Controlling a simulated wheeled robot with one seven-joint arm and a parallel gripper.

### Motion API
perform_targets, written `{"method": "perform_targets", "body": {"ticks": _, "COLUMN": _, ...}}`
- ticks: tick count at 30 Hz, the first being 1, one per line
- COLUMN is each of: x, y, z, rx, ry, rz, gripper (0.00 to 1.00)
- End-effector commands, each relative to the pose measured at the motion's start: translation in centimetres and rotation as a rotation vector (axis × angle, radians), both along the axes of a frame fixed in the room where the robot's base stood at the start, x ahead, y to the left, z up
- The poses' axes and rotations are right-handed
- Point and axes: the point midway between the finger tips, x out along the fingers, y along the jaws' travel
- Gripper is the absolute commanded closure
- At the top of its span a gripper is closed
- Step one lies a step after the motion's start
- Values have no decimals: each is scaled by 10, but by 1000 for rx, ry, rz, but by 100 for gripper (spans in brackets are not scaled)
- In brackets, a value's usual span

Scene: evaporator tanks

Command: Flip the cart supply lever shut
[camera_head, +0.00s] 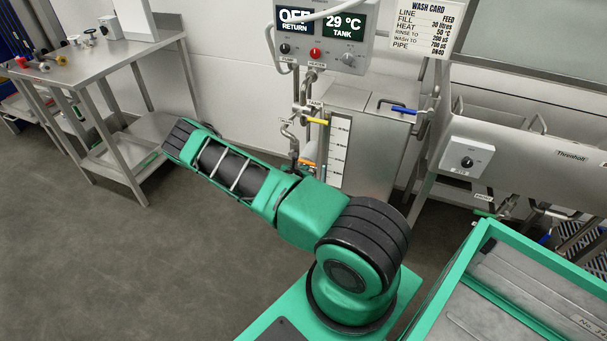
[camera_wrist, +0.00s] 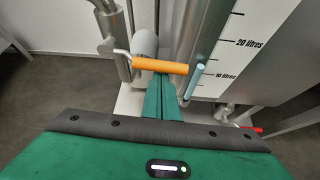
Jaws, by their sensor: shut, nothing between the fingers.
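An orange lever handle (camera_wrist: 160,66) lies roughly level across the middle of the wrist view, on a bent metal stem at its left end. It also shows in the head view (camera_head: 307,162), low on the pipework just beyond my arm. No label naming the cart supply lever is readable. My gripper (camera_wrist: 162,82) is shut and empty, its two green fingers together. The fingertips appear right at the near side of the orange handle; I cannot tell whether they touch. In the head view my arm hides the gripper.
A yellow lever (camera_head: 317,121) sits above the orange one, and a blue lever (camera_head: 403,110) tops the steel tank (camera_head: 366,135). A steel table (camera_head: 115,55) stands left; open floor lies at front left.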

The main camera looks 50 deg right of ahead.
Motion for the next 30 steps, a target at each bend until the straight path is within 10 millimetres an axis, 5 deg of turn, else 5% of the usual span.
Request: {"method": "perform_targets", "body": {"ticks": 30, "x": 1, "y": -4, "z": 18, "rx": -9, "ry": -1, "rz": 1, "gripper": 100}}
